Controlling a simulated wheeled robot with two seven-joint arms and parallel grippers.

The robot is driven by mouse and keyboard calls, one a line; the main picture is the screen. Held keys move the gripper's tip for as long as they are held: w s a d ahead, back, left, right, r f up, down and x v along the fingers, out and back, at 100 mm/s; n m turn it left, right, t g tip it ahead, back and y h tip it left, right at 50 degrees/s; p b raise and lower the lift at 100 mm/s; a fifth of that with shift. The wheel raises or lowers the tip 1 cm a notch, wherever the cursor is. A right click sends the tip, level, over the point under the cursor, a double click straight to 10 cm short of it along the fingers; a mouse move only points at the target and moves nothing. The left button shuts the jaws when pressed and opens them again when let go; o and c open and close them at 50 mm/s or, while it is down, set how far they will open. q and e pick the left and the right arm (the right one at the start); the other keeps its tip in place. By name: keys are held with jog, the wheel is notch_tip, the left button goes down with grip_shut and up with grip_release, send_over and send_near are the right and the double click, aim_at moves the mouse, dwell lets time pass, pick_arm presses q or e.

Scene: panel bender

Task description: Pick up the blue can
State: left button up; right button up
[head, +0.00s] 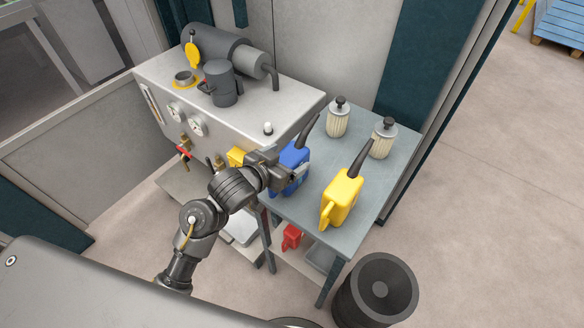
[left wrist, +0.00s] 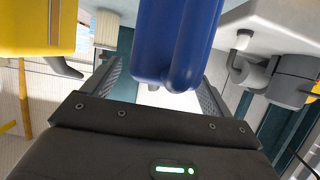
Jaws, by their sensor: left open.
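The blue can (head: 290,171) with a dark spout stands on the left part of the grey side table (head: 368,221). My left gripper (head: 284,174) reaches in from the left at the can and hides part of it. In the left wrist view, the blue can (left wrist: 175,40) lies between the two open fingers (left wrist: 160,90), which are spread on either side of it. I cannot tell whether either finger touches it. My right gripper is not in view.
A yellow can (head: 341,198) stands close to the right of the blue one. Two pale filters (head: 338,118) with black knobs stand behind. A machine cabinet (head: 215,105) borders the table on the left. A black bin (head: 376,291) stands on the floor in front.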

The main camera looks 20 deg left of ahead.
pick_arm(q)
jog(key=c, duration=1.6)
jog(key=shift+c, duration=0.8)
jog(key=shift+r, duration=0.1)
